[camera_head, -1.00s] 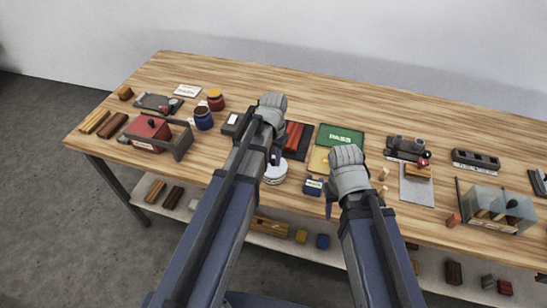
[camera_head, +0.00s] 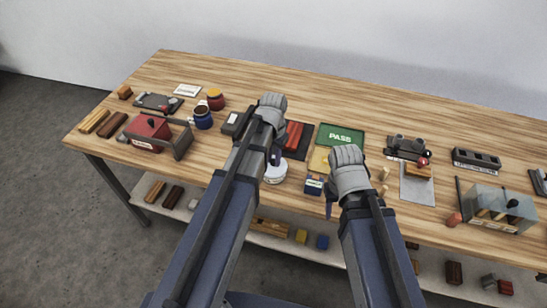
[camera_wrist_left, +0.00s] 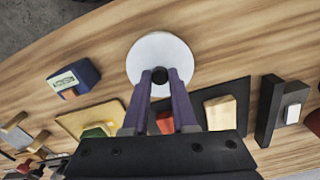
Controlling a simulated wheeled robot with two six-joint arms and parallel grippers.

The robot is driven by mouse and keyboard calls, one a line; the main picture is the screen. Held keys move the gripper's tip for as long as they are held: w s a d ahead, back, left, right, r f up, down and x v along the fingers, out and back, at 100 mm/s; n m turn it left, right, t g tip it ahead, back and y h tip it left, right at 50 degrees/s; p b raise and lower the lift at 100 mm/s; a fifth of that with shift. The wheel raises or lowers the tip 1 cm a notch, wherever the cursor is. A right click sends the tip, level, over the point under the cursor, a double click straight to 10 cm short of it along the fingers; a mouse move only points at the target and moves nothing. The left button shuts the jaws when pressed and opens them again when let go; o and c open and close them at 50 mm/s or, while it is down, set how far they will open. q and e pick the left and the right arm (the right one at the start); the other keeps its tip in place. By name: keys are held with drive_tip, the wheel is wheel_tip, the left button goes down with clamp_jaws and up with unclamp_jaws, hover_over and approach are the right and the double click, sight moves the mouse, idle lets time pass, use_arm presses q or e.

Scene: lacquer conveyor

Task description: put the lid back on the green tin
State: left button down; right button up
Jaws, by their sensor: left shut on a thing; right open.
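A round white lid (camera_wrist_left: 160,58) with a small black knob (camera_wrist_left: 159,75) fills the top middle of the left wrist view. My left gripper (camera_wrist_left: 160,78) is shut on the knob. In the head view the white lid (camera_head: 275,173) shows near the table's front edge, below my left gripper (camera_head: 276,157). My right gripper (camera_head: 331,207) is open by the front edge, to the right of the lid, and appears empty.
A small blue box (camera_head: 313,186) stands just right of the lid. Behind are a yellow pad (camera_head: 319,160), a green PASS tray (camera_head: 340,138) and a dark tray with red blocks (camera_head: 304,152). Blue (camera_head: 202,118) and red (camera_head: 215,100) pots stand left.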

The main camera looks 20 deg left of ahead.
use_arm(q)
drive_tip(key=shift+c, duration=0.8)
unclamp_jaws()
drive_tip(key=shift+r+p, duration=3.5)
drive_tip(key=shift+c, duration=0.2)
clamp_jaws()
